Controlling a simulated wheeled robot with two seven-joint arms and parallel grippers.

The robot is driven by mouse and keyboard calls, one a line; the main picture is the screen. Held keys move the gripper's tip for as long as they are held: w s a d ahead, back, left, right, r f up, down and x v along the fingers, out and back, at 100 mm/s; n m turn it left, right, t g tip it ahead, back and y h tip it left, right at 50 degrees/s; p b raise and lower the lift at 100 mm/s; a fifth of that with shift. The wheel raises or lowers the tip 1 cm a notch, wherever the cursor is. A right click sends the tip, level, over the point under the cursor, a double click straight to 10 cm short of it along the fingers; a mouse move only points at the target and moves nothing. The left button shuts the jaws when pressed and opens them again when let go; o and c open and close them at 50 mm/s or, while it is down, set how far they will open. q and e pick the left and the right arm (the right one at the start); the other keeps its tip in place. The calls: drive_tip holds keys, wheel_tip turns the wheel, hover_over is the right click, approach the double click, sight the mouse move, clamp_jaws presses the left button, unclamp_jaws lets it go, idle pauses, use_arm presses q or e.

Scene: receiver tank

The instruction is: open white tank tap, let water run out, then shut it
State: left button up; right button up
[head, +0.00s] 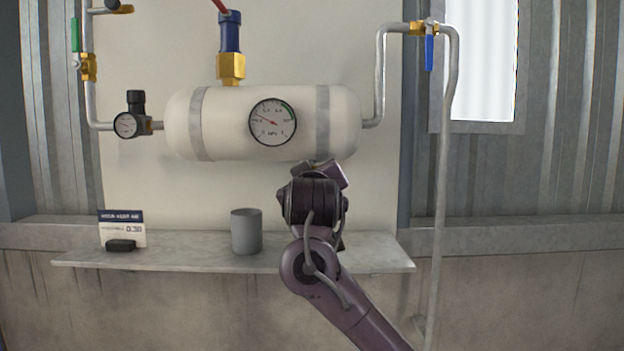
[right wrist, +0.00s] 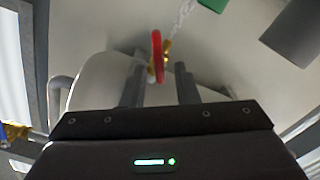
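The white tank (head: 230,125) is mounted on the wall panel, with a round dial gauge (head: 273,122) on its front. My right gripper (head: 325,170) is just below the tank's right half; my arm hides the tap in the head view. In the right wrist view, the red tap handle (right wrist: 157,55) on a brass body (right wrist: 167,48) lies between the two fingers of my right gripper (right wrist: 159,68). Gaps show between handle and fingers, so it is open. A clear, whitish streak like running water (right wrist: 184,12) extends from the tap. My left gripper is not in view.
A grey cup (head: 246,232) stands on the shelf (head: 190,262), left of my arm. A sign (head: 123,226) and dark block (head: 120,245) are farther left. A blue-handled valve (head: 429,50) is upper right. A green object (right wrist: 210,5) is cut off.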

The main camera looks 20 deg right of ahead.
clamp_jaws()
drive_tip(key=shift+n, duration=0.4)
drive_tip(key=shift+n+b, duration=2)
drive_tip(key=shift+n, duration=3.5)
drive_tip(key=shift+f, duration=0.1)
drive_tip(key=shift+o, duration=0.8)
unclamp_jaws()
drive_tip(key=shift+a, duration=0.1)
